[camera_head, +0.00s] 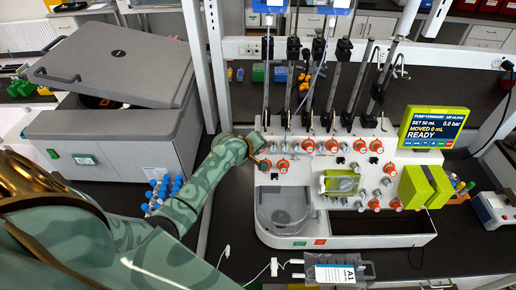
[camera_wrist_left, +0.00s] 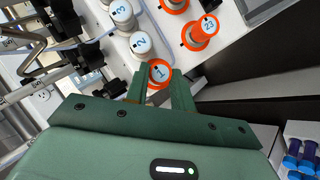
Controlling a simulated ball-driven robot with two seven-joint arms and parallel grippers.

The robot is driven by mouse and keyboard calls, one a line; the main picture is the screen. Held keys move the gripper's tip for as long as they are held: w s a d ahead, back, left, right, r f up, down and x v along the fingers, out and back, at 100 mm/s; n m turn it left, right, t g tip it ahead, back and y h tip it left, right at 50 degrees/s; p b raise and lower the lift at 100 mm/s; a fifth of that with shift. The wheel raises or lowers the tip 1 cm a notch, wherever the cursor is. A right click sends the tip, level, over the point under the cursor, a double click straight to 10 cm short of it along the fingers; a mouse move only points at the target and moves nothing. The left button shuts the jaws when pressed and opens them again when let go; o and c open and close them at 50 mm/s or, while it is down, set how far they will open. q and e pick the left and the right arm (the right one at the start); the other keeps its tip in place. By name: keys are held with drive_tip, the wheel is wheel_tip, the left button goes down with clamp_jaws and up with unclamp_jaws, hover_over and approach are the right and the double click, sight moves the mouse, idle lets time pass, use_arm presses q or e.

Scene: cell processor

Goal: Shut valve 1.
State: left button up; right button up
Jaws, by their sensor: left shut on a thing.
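Valve 1 (camera_wrist_left: 159,71) is a round knob with an orange rim and a "1" on its pale face. In the left wrist view it sits between the two green fingers of my left gripper (camera_wrist_left: 160,86), which is shut on it. In the head view my left gripper (camera_head: 260,161) is at the upper left of the white processor panel (camera_head: 300,172). There the fingers largely hide valve 1. My right gripper is not in view.
White-capped valves 2 (camera_wrist_left: 140,43) and 3 (camera_wrist_left: 122,11) and orange valve 23 (camera_wrist_left: 205,30) are close by. A grey centrifuge (camera_head: 115,75) stands at left, with blue-capped tubes (camera_head: 163,190) near my arm. A green-framed screen (camera_head: 434,127) reads READY.

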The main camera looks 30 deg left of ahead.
use_arm(q)
drive_tip(key=shift+d+f, duration=0.1)
drive_tip(key=shift+f, duration=0.05)
drive_tip(key=o, duration=1)
drive_tip(key=v, duration=1.6)
drive_tip(key=shift+s, duration=0.1)
